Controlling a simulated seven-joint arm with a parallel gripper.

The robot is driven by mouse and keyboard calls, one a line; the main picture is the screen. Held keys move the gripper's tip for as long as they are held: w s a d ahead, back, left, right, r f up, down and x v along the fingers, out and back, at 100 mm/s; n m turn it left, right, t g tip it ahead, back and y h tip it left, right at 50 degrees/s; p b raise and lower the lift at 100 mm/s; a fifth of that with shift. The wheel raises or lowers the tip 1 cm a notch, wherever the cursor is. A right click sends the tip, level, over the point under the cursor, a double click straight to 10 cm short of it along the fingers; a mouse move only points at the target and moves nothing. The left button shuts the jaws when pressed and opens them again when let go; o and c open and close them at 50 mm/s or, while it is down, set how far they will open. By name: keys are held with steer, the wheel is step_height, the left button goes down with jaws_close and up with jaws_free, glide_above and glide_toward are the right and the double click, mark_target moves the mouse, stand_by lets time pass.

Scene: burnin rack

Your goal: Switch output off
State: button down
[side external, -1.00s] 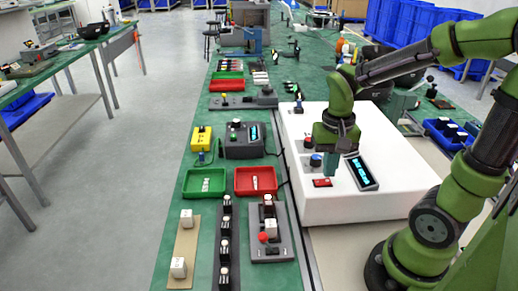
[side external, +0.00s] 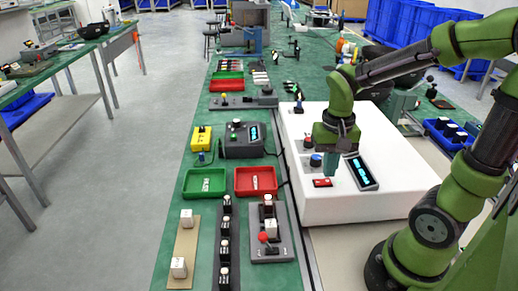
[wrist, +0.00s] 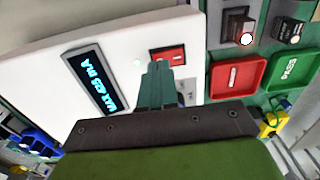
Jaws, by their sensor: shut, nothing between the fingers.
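A red rocker switch (side external: 322,183) sits on the top of the white box (side external: 350,212); it also shows in the wrist view (wrist: 170,55), just beyond my fingertips. The display (side external: 362,172) beside it is lit with cyan text, and in the wrist view the display (wrist: 95,80) reads "MAX 425 MA". My gripper (side external: 331,174) is shut and empty, pointing down close to the switch. In the wrist view my fingers (wrist: 157,68) cover part of the panel near the switch. I cannot tell whether they touch it.
A blue-topped knob (side external: 315,160) and a red-topped knob (side external: 308,142) stand on the white box behind the switch. A red tray (side external: 236,191) and a green tray (side external: 186,194) lie to the left on the green bench.

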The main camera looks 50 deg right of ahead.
mark_target(325, 180)
steer(key=shift+f, duration=0.9)
stand_by(0.8)
steer(key=shift+r, duration=3.5)
steer(key=shift+w, duration=0.1)
steer(key=shift+w+a+f+n, duration=0.1)
steer(key=shift+w+f+n, duration=0.1)
steer(key=shift+n, duration=0.1)
steer(key=s+a+r+n+t+y, duration=0.1)
steer(key=a+r+n+t+y, duration=0.1)
steer(key=a+r+n+t, duration=0.2)
steer(key=a+r+t, duration=0.1)
steer(key=a+t, duration=0.2)
steer(key=shift+s+a, duration=0.15)
steer(key=shift+a, duration=0.25)
steer(key=shift+r, duration=0.1)
